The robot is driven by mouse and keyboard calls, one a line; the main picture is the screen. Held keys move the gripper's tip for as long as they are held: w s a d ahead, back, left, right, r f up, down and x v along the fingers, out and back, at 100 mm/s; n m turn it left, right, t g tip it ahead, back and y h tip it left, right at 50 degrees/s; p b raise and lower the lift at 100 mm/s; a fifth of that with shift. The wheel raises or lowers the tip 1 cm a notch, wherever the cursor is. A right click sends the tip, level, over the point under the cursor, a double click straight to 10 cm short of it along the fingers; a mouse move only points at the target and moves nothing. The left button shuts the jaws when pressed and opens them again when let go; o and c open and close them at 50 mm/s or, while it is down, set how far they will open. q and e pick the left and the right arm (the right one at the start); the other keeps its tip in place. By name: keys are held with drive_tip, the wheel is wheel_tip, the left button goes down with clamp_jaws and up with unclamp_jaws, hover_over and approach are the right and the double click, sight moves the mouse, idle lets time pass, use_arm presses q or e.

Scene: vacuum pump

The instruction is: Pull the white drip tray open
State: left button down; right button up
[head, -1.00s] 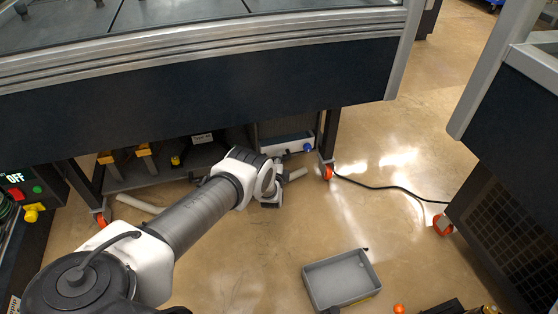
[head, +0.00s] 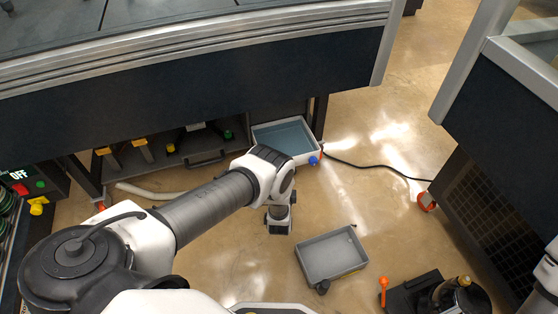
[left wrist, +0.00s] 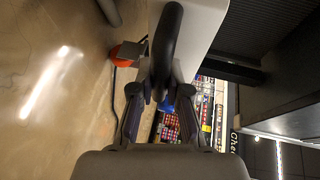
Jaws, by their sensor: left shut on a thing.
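The white drip tray (head: 303,159) stands pulled out from under the dark bench in the head view, its blue-grey inside showing. A blue knob (head: 314,161) sits at its front right corner. My left arm's wrist covers the tray's front left part. In the left wrist view, the tray's white front (left wrist: 199,28) carries a curved black handle (left wrist: 167,35). My left gripper (left wrist: 158,95) is shut on this handle. The fingertips are hidden behind my wrist in the head view. My right gripper does not show.
A loose grey bin (head: 330,256) lies on the floor in front of the drip tray. A black cable (head: 375,172) runs right along the floor. A dark cabinet (head: 480,165) stands at the right. A white hose (head: 150,192) lies left under the bench.

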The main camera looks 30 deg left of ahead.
use_arm(q)
drive_tip(key=shift+s+d, duration=0.45)
drive_tip(key=shift+d, duration=0.1)
drive_tip(key=c, duration=1.1)
unclamp_jaws()
drive_tip(key=shift+c, duration=0.2)
drive_tip(key=v, duration=1.2)
drive_tip(key=shift+a, duration=0.1)
